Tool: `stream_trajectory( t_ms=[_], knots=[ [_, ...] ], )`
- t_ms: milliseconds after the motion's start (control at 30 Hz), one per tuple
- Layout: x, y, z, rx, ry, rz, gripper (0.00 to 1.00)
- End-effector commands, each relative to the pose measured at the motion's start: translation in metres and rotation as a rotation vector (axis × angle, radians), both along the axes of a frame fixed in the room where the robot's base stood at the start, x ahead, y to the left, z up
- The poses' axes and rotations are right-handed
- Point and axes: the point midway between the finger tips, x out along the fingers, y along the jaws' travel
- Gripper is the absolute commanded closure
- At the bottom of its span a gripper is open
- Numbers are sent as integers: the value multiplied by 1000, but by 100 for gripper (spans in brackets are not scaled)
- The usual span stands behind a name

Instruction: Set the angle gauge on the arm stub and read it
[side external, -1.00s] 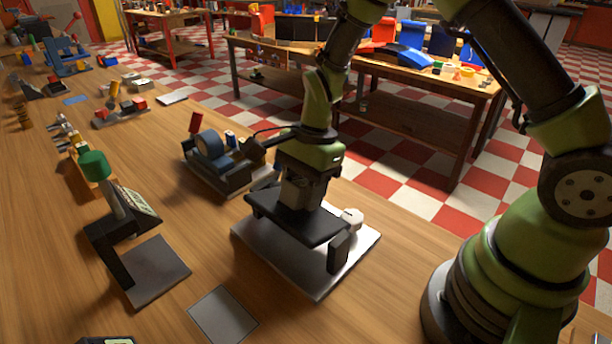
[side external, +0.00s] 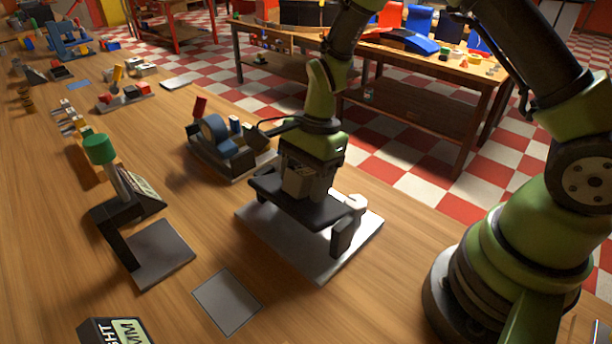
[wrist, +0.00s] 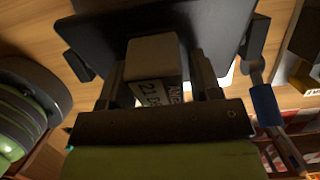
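The angle gauge is a small grey box (wrist: 153,60) with a pale label, partly legible as "ANG" and "21", in the wrist view. My gripper (wrist: 158,78) has a finger along each side of it and appears shut on it; the gauge also shows between the fingers in the side view (side external: 298,184). The gauge is at the top of a flat black arm stub (side external: 322,213), which stands above a grey base plate (side external: 288,251). It looks seated there, but its underside is hidden. The stub also fills the top of the wrist view (wrist: 215,30). The gauge's full reading cannot be made out.
A green-topped stand (side external: 101,150) is at left. A flat grey square (side external: 227,300) and a dark display box (side external: 115,330) lie in front. Bare wood shows between them.

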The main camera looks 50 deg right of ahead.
Motion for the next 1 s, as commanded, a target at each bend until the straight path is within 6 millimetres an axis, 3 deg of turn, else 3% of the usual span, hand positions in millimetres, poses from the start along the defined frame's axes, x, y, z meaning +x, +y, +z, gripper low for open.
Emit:
stream_trajectory(
  t_ms=[367, 467, 800, 1000],
  knots=[
    [0, -1, 3, 0, -2, 0, 28],
    [1, -3, 14, 1, -5, 0, 28],
    [1, -20, 76, -1, -7, -3, 28],
    [-1, -24, 98, -1, -11, 7, 28]
  ],
)
